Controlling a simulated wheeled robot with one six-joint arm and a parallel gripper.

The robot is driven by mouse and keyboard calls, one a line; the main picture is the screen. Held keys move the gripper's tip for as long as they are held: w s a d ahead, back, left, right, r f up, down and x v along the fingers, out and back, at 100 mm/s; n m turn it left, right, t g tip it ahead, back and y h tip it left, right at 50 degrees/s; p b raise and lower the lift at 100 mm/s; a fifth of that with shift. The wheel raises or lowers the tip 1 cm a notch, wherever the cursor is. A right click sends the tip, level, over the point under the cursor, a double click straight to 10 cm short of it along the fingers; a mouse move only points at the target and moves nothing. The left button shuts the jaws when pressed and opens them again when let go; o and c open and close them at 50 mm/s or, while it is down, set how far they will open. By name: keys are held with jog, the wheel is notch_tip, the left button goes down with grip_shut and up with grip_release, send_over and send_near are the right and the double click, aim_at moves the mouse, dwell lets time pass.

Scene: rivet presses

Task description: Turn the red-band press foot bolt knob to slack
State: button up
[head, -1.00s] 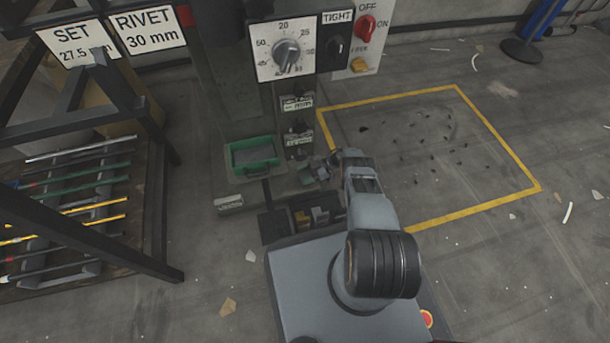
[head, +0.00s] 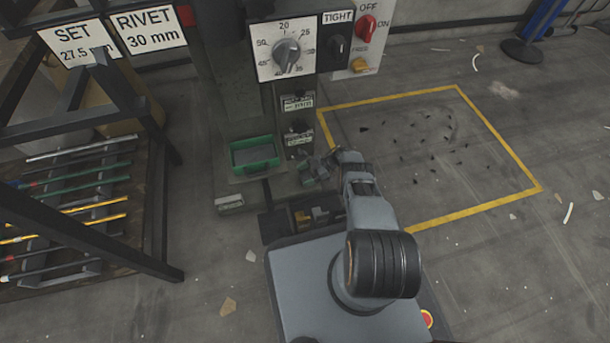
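The press column (head: 235,85) carries a red band (head: 187,14) at its top. A black knob (head: 337,47) sits under a TIGHT sign (head: 338,17) on the panel; I cannot read a foot bolt label on it. Two more dark knobs (head: 296,92) (head: 297,127) with small, unreadable labels are lower on the column. My gripper (head: 313,168) is low beside the column's base, below the lower label and right of the green tray. It is small and partly lost against the dark press, so its fingers and any contact are unclear.
A large grey dial (head: 287,57), a red ON/OFF switch (head: 367,27) and a yellow knob (head: 360,66) are on the panels. A green tray (head: 254,167) is at the press base. A rod rack (head: 160,190) stands left. The yellow-outlined floor (head: 463,203) is open, with scraps.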

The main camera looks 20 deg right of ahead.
jog(key=shift+d+m+t, duration=0.1)
jog(key=shift+m+t, duration=0.2)
jog(key=shift+t, duration=0.2)
